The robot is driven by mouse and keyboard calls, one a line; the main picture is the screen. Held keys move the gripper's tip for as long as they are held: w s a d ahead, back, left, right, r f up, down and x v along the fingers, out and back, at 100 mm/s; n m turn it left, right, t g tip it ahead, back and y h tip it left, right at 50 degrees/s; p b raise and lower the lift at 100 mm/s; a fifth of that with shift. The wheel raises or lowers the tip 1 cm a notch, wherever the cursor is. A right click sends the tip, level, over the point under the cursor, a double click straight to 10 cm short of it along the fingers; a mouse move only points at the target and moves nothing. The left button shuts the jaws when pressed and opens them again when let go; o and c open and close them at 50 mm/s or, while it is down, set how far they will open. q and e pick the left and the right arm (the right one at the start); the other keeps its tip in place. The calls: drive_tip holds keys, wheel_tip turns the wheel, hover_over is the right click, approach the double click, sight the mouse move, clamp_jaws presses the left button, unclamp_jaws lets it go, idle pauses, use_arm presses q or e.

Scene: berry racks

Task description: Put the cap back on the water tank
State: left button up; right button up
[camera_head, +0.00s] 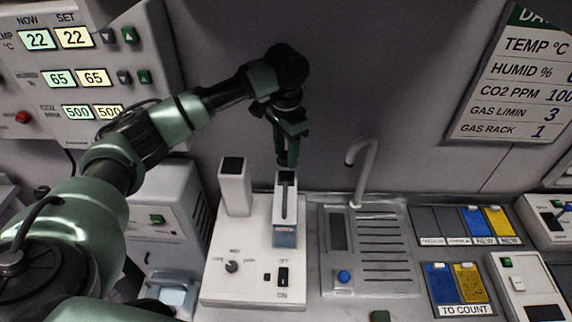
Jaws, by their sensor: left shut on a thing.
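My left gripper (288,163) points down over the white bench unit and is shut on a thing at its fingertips. That thing is probably the cap, but the dark fingers hide it and I cannot make out its shape. Right below stands a narrow white tank (286,212) with a dark slit along its top and a blue-grey window low on its front. The fingertips are at or just above its back upper edge; I cannot tell if they touch. My right gripper is not in view.
A hollow square white post (234,190) stands left of the tank on the white base (215,290), which has a knob and a switch. A sink (368,245) with a curved tap (361,165) lies to the right. Blue and yellow trays (440,285) are farther right.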

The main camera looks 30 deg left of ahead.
sight(286, 155)
use_arm(q)
drive_tip(key=shift+f+p, duration=0.6)
drive_tip(key=shift+f, duration=2.45)
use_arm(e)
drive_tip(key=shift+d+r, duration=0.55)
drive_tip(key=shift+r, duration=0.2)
use_arm(q)
drive_tip(key=o, duration=1.3)
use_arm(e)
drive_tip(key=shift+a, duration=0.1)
use_arm(q)
drive_tip(key=shift+r, duration=0.2)
wheel_tip(286, 155, up, 10)
drive_tip(key=b, duration=0.3)
drive_tip(key=shift+d+r, duration=0.1)
drive_tip(key=shift+r, duration=0.1)
drive_tip(key=shift+r+b, duration=0.35)
drive_tip(key=shift+r, duration=0.3)
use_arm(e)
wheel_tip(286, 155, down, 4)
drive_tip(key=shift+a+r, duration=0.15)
